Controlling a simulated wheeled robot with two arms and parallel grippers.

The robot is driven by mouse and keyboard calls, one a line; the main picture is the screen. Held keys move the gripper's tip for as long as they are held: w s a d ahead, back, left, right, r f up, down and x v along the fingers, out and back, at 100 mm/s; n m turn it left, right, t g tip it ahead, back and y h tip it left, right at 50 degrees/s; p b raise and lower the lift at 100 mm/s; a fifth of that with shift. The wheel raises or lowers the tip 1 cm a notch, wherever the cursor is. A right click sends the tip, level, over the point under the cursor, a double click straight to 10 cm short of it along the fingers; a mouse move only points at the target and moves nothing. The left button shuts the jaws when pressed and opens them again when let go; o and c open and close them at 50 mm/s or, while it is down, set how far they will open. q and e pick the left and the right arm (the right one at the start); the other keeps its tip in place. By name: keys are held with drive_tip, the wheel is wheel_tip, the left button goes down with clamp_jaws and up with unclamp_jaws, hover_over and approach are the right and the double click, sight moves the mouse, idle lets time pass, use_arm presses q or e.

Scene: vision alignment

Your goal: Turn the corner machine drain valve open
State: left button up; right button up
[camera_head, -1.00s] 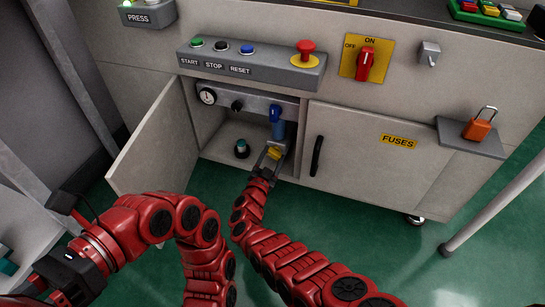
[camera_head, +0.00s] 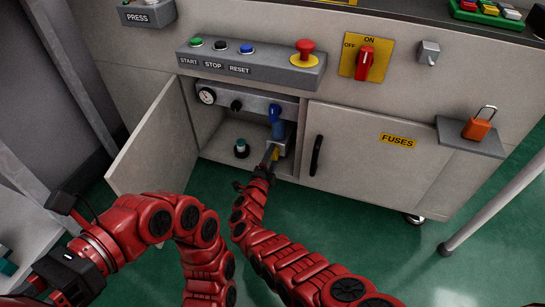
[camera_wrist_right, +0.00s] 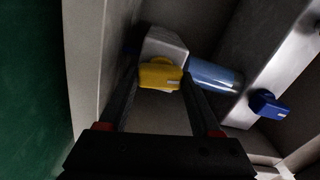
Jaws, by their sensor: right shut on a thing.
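The drain valve has a yellow handle (camera_wrist_right: 160,76) on a grey block (camera_wrist_right: 163,46) in the low open cabinet of the machine. In the head view the yellow handle (camera_head: 276,154) is partly covered by my right gripper (camera_head: 271,152). In the right wrist view the fingers of my right gripper (camera_wrist_right: 162,88) lie on both sides of the handle and are shut on it. A blue pipe (camera_wrist_right: 214,76) runs from the block. My left arm shows at the left, but its fingertips are out of view.
The open cabinet door (camera_head: 155,145) stands left of the opening. The closed fuses door (camera_head: 375,165) is on the right. Green floor (camera_head: 330,215) lies in front.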

drive_tip(key=shift+f+m, duration=0.1)
drive_tip(key=shift+m, duration=1)
drive_tip(key=o, duration=1.4)
